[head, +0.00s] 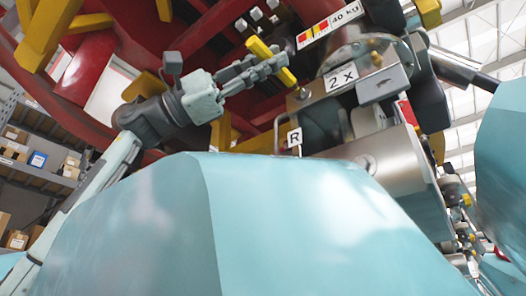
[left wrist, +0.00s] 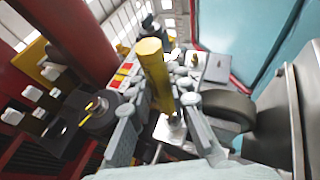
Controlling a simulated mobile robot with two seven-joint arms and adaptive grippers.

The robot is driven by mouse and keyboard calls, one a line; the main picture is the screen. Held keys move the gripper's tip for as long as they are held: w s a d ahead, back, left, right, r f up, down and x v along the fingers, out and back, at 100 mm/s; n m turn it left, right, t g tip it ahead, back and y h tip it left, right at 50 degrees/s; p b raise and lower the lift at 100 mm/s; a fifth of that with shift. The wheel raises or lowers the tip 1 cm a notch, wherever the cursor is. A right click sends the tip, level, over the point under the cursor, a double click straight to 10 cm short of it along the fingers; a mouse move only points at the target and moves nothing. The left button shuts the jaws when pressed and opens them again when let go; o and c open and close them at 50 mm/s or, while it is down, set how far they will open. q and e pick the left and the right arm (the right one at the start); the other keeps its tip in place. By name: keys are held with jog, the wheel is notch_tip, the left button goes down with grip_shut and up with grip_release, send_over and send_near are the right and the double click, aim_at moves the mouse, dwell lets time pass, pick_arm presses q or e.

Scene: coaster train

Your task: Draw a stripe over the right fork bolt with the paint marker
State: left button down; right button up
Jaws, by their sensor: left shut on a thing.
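My left gripper (head: 265,70) is shut on the yellow paint marker (head: 262,50), which lies tilted across its fingers in the head view. In the left wrist view the marker (left wrist: 154,70) stands between the finger pads of the gripper (left wrist: 160,92). A round metal bolt head (head: 303,93) shows just below and right of the marker's lower end, close to the "2 X" label (head: 341,77). There is a small gap in the picture between marker and bolt; whether they touch cannot be told. An "R" label (head: 294,138) stands below. My right gripper is not seen.
Above the gripper is a "40 KG" plate (head: 329,23) with a red and yellow patch. Red beams (head: 88,68) and yellow brackets (head: 45,32) crowd the left. A metal cylinder (head: 385,165) sits at lower right. Shelves with boxes (head: 38,160) stand behind at far left.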

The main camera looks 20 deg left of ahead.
pick_arm(q)
jog(key=shift+w+a+f, duration=0.15)
jog(key=shift+w+a, duration=0.2)
dwell(2.1)
jog(key=shift+s+d, duration=0.25)
jog(key=shift+d, duration=0.15)
dwell(1.2)
jog(key=shift+w+a, duration=0.25)
jog(key=shift+a, duration=0.45)
dwell(2.4)
jog(key=shift+s, duration=0.1)
jog(key=shift+s+a+f+b, duration=0.1)
jog(key=shift+s+b, duration=0.4)
jog(key=shift+s, duration=1)
